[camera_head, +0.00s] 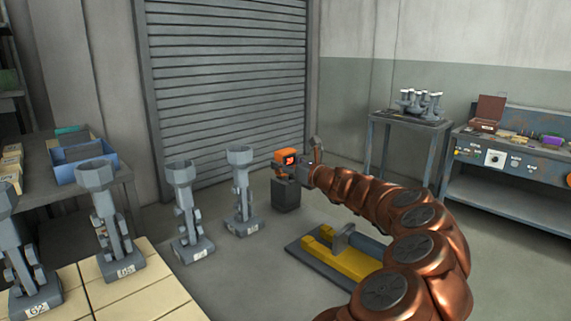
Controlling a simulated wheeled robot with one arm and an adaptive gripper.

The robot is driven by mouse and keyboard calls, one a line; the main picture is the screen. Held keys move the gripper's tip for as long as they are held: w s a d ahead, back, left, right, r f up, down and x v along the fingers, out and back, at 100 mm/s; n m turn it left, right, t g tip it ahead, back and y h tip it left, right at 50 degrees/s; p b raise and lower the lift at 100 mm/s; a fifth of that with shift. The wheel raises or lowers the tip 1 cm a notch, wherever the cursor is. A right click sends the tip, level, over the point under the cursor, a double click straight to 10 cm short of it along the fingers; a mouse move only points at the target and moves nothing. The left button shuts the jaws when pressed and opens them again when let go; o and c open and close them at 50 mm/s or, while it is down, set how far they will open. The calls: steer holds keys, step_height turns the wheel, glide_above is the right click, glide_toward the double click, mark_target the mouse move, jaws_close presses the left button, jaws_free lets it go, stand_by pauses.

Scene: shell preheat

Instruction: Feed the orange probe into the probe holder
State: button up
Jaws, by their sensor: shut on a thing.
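The orange probe (286,155), a blocky orange piece with a dark face, is near the middle of the head view. My gripper (304,164), at the end of my copper-coloured arm, is shut on it from the right. The fingers are small and partly hidden in this view. A dark grey upright block (286,196) stands on the floor directly below the probe; it may be the probe holder, but I cannot tell for sure. I cannot tell whether probe and block touch.
Several grey stands with cup tops, one of them a stand (242,190) nearest the probe, are to the left. A yellow fixture on a grey base (318,267) lies below my arm. A blue bin (80,165) sits at left; a workbench (515,150) stands at right.

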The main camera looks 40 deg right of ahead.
steer(key=o, duration=1.5)
steer(key=shift+c, duration=0.2)
steer(key=s, duration=1.2)
steer(key=shift+a, duration=0.15)
